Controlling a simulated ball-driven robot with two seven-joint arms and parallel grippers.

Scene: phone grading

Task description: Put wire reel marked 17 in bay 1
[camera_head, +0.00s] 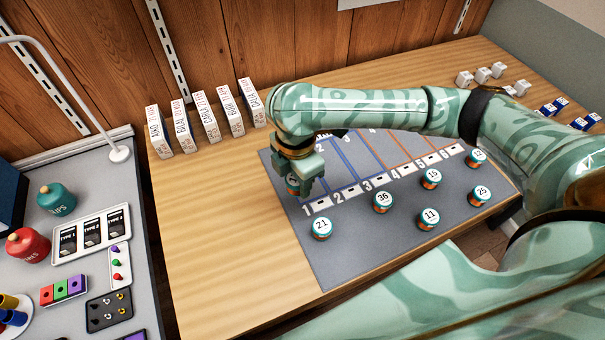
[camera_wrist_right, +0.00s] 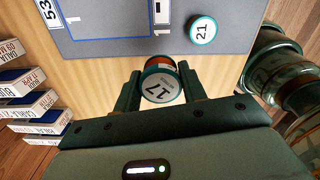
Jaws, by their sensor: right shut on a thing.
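The wire reel marked 17 (camera_wrist_right: 160,86) is between the fingers of my right gripper (camera_wrist_right: 160,90) in the right wrist view, and the fingers are shut on it. In the head view the right gripper (camera_head: 303,186) is over the left edge of the grey mat (camera_head: 345,250), near the number 1, and mostly hides the reel (camera_head: 292,184). Bay 1 is the blue-lined bay behind the number 1 label (camera_head: 307,211); the arm hides much of it. In the wrist view part of bay 1 (camera_wrist_right: 108,20) shows, with bare mat inside. My left gripper is not in view.
Reels marked 21 (camera_head: 321,228), 36 (camera_head: 383,201), 11 (camera_head: 429,218), 15 (camera_head: 431,178), 25 (camera_head: 480,194) and 12 (camera_head: 477,157) stand on the mat's front part. Labelled boxes (camera_head: 207,117) stand in a row at the back left. Bare wood lies left of the mat.

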